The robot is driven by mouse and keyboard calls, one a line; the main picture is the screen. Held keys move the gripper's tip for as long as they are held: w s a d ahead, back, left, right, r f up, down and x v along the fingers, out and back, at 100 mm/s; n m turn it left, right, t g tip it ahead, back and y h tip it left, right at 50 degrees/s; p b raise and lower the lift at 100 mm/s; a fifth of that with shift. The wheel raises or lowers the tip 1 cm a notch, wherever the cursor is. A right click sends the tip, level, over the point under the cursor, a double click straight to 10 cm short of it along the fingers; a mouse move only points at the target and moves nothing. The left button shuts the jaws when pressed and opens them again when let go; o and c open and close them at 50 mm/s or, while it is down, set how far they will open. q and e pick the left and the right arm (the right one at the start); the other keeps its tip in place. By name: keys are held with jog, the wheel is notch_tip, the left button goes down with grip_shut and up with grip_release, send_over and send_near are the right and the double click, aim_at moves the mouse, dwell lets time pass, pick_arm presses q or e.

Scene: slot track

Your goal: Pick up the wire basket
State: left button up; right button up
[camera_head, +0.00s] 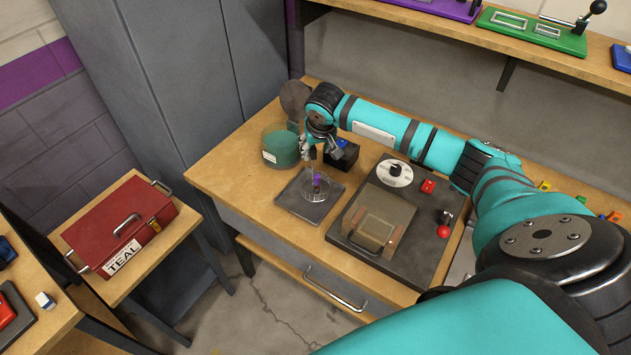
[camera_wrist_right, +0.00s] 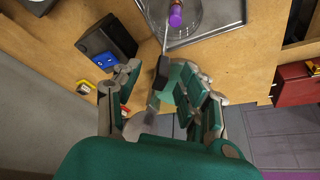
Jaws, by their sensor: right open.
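The wire basket (camera_head: 325,193) stands on a dark square tray (camera_head: 292,205) on the wooden bench, with a small purple-topped item in it. Its thin handle rises to a black grip. In the right wrist view the basket (camera_wrist_right: 196,24) is at the top, and the black grip (camera_wrist_right: 162,72) shows between my fingers. My right gripper (camera_head: 317,143) is above the basket at the handle's top. It also shows in the right wrist view (camera_wrist_right: 160,92), with its fingers apart on either side of the grip. I cannot tell whether they touch it. My left gripper is out of view.
A green round container (camera_head: 281,148) with a raised lid stands left of my gripper. A black box with a blue screen (camera_head: 343,154) is close on the right. A dark machine (camera_head: 408,228) with a lidded chamber is right of the tray. A red toolbox (camera_head: 118,225) stands far left.

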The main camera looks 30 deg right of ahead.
aim_at(314, 151)
jog(key=p+x, duration=0.1)
jog(key=x, duration=0.3)
jog(key=shift+w+a+f, duration=0.15)
jog(key=shift+f, duration=0.1)
grip_shut()
jog(key=shift+r, duration=0.1)
